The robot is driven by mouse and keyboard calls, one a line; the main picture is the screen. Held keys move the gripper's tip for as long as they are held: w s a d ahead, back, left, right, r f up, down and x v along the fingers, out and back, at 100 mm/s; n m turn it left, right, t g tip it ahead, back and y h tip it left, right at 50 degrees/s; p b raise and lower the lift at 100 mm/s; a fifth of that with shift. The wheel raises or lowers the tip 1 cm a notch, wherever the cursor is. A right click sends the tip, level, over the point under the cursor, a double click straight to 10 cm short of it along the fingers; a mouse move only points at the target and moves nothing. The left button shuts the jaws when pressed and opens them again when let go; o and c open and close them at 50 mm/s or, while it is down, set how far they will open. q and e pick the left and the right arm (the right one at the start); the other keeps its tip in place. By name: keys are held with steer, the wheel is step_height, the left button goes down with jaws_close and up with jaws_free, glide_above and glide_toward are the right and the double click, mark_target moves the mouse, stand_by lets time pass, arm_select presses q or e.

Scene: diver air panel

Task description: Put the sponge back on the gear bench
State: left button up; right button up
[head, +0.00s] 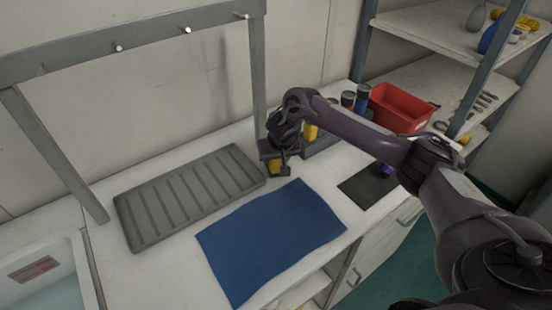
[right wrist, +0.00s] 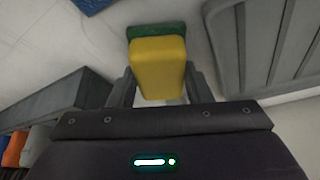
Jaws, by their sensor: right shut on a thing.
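The sponge is yellow with a green layer at one end, and shows clearly in the right wrist view (right wrist: 158,68). My right gripper (right wrist: 155,90) is shut on it, one finger on each side. I cannot tell whether the sponge touches the bench top. My left gripper is not in view.
The grey ribbed tray (head: 190,193) lies left of my gripper, and a blue mat (head: 272,240) lies in front. A grey caddy (head: 322,146), a red bin (head: 398,108) and a dark mat (head: 366,187) are to the right. A rail with pegs (head: 130,40) stands behind.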

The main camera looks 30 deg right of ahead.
mark_target(278, 165)
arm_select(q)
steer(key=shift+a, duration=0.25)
arm_select(e)
steer(key=shift+a, duration=0.1)
steer(key=o, duration=1)
steer(key=shift+f, duration=0.1)
steer(key=shift+c, duration=0.2)
steer(key=shift+r, duration=0.25)
steer(key=v, duration=0.6)
steer(key=shift+r, duration=0.1)
arm_select(q)
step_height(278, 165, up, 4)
steer(key=p, duration=0.4)
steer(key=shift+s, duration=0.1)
arm_select(e)
steer(key=v, duration=0.5)
steer(key=shift+s+r, duration=0.25)
steer(key=shift+r, duration=0.05)
